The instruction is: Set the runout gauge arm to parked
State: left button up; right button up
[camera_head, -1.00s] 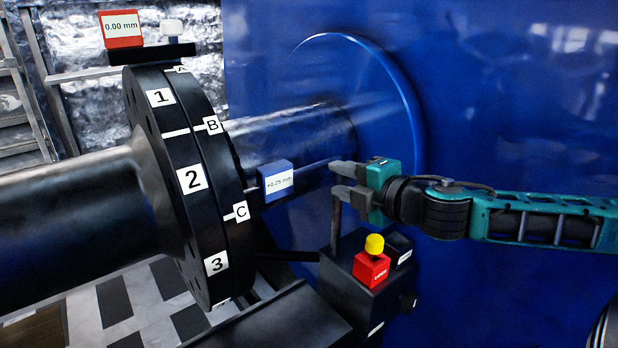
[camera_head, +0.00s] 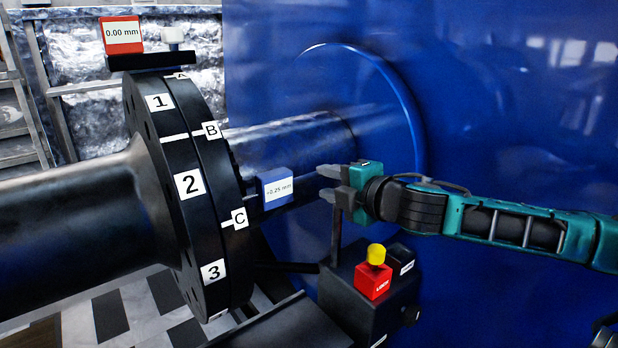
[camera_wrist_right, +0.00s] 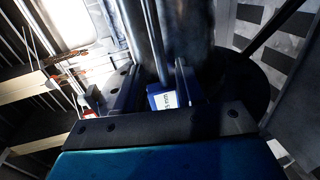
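The runout gauge is a blue box reading +0.25 mm (camera_head: 276,187), beside the black coupling flange (camera_head: 190,190). A thin arm appears to run from it toward an upright post (camera_head: 336,238) on a black base (camera_head: 345,300). My right gripper (camera_head: 325,182) is near the post's top, just right of the gauge, with its fingers apart. In the right wrist view, the blue gauge (camera_wrist_right: 163,97) and a thin rod (camera_wrist_right: 152,40) appear between the fingers; contact is unclear. My left gripper is not in view.
The base carries a red block with a yellow knob (camera_head: 376,254). A red 0.00 mm display (camera_head: 121,35) sits atop the flange. A large shaft (camera_head: 70,225) fills the left, and a blue housing (camera_head: 500,100) stands behind my right arm.

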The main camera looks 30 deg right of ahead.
aim_at(311, 178)
jog(key=shift+w+a, duration=0.25)
jog(key=shift+w, duration=0.3)
jog(key=shift+p+x, duration=0.45)
jog(key=shift+x, duration=2.15)
jog(key=shift+f, duration=0.1)
jog(key=shift+c, duration=0.2)
grip_shut()
